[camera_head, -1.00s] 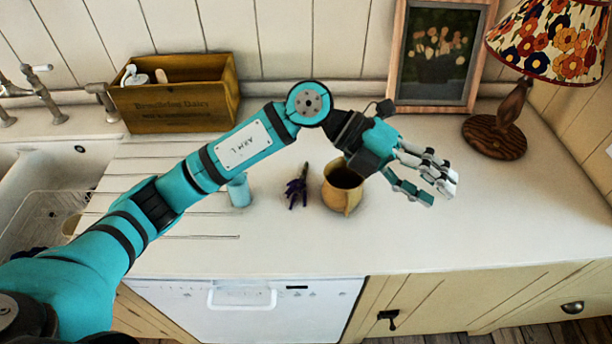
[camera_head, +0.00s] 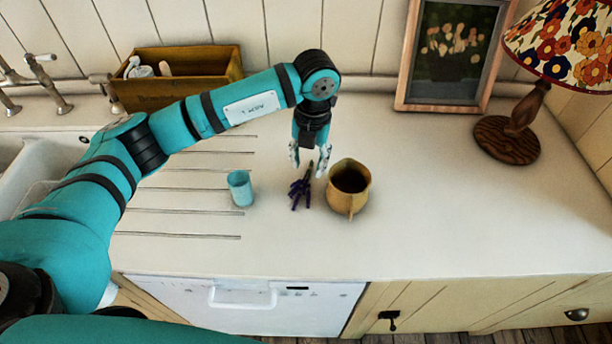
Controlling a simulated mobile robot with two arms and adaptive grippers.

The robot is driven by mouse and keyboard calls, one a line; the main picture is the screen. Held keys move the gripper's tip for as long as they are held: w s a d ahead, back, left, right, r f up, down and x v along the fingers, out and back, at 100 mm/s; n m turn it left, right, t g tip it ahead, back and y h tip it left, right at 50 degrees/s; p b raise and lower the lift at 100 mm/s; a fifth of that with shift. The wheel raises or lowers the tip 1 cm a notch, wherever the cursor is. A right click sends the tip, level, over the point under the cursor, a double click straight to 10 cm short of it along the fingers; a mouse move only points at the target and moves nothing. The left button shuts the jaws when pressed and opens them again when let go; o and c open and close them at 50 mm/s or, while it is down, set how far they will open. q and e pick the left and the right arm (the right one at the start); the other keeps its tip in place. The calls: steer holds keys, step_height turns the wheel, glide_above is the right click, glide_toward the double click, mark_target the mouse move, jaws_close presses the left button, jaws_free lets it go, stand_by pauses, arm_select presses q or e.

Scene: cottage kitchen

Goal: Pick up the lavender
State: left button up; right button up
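The lavender (camera_head: 299,192) is a small purple bunch with a darker stem end, lying on the white counter between a light blue cup and a tan jug. My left gripper (camera_head: 310,168) points down at the stem end of the lavender, with its fingers spread apart to either side. It is open and empty. I cannot tell whether the fingertips touch the counter or the stem. My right gripper is not in view.
The tan jug (camera_head: 349,190) stands close right of the lavender and the light blue cup (camera_head: 240,189) to its left. A wooden box (camera_head: 205,72), picture frame (camera_head: 436,104) and lamp (camera_head: 508,140) stand at the back. The right counter is clear.

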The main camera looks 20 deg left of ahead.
mark_target(304, 189)
arm_select(q)
step_height(304, 189, down, 2)
steer(key=shift+f, duration=0.2)
steer(key=shift+s+f+p, duration=0.2)
steer(key=shift+f+p, duration=0.05)
steer(key=shift+p, duration=0.3)
steer(key=f, duration=0.1)
steer(key=f+p, duration=0.2)
steer(key=shift+s+a+f, duration=0.3)
steer(key=shift+s, duration=0.1)
steer(key=shift+w+f, duration=0.1)
steer(key=shift+f, duration=0.45)
jaws_close()
